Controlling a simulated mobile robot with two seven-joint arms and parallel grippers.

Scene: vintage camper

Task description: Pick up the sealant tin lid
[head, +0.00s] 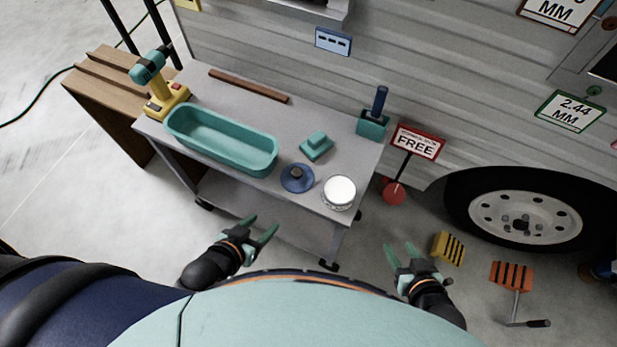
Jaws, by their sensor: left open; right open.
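A round blue lid (290,184) with a small dark knob lies flat near the front edge of the grey cart top, left of a white-topped round tin (339,191). It looks like the sealant tin lid. The tin stands at the cart's front right corner. My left gripper (263,227) is open and empty, in front of the cart and nearer to me than the lid. My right gripper (400,248) is open and empty, off the cart's right end, over the floor. Neither gripper touches the lid or tin.
The cart (240,101) also holds a teal tray (221,141), a teal block (316,146), a blue-handled teal tool (374,120), a yellow-and-teal drill (160,88) and a brown strip (248,86). The camper wall stands behind. Yellow (448,248) and orange (511,275) striped blocks are at right.

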